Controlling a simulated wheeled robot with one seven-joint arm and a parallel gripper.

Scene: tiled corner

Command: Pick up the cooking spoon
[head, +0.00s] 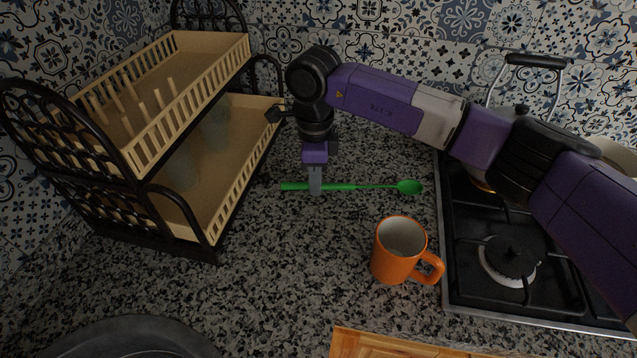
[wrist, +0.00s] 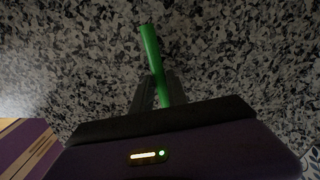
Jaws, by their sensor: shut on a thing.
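The green cooking spoon (head: 346,187) lies across the granite counter in the head view, its bowl to the right and its handle end to the left. My gripper (head: 315,188) points down and is shut on the spoon's handle, left of its middle. In the wrist view, the green handle (wrist: 150,50) runs between the two grey fingers of my gripper (wrist: 156,92). Part of the spoon is hidden behind the gripper body there. I cannot tell whether the spoon is touching the counter or slightly above it.
An orange mug (head: 391,262) stands in front of the spoon's bowl. A black gas stove (head: 463,285) is at the right. A two-tier dish rack (head: 215,225) stands at the left. A dark round pan (head: 125,330) is at the front left. Bare granite counter (head: 290,270) lies between.

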